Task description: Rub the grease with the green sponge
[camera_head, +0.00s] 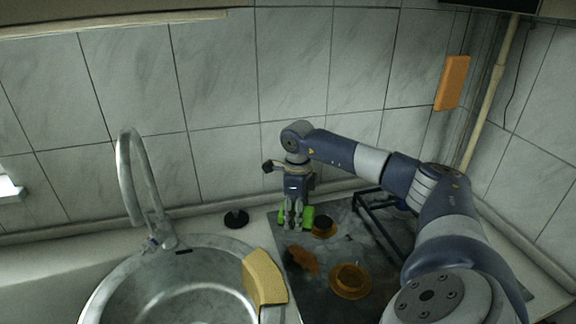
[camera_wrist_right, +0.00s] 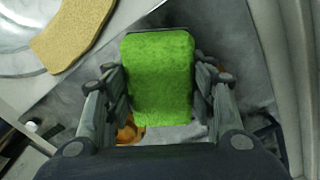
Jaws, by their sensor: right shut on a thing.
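My right gripper (camera_head: 292,222) is shut on the green sponge (camera_head: 308,217) at the back left of the dark stovetop (camera_head: 340,245). In the right wrist view the green sponge (camera_wrist_right: 158,78) sits between both fingers of the gripper (camera_wrist_right: 158,90). I cannot tell whether the sponge touches the surface. A brown-orange grease patch (camera_head: 304,260) lies on the stovetop in front of the gripper. An orange patch (camera_wrist_right: 130,132) shows partly behind the sponge in the wrist view. My left gripper is not in view.
Brown burner parts (camera_head: 350,281) and a dark pan-support grate (camera_head: 378,225) are on the stovetop. A yellow cloth or sponge (camera_head: 264,278) lies over the right rim of the sink (camera_head: 180,290).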

